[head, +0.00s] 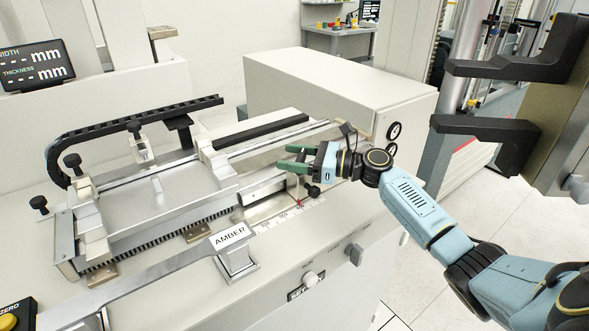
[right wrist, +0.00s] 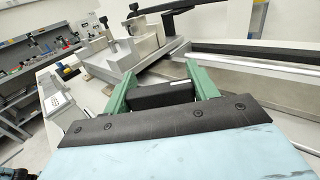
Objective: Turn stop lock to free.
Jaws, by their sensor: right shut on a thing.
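My right gripper (head: 298,158) reaches in from the right over the near right end of the measuring bench (head: 160,190), its green fingers pointing left. In the right wrist view, the green fingers (right wrist: 155,88) stand on either side of a black block (right wrist: 165,95), and the gripper is shut on it. I cannot tell for sure whether this block is the stop lock. Just below the gripper in the head view is a small black knob (head: 313,190), beside a scale with a red pointer (head: 298,203). No lock or free marking is readable. My left gripper is out of view.
A metal bar tagged AMBER (head: 230,237) lies across the front left. Knobs (head: 355,254) sit on the sloping front panel. A white cabinet (head: 330,90) stands behind. Black machine arms (head: 490,128) jut in at the right. Floor shows at lower right.

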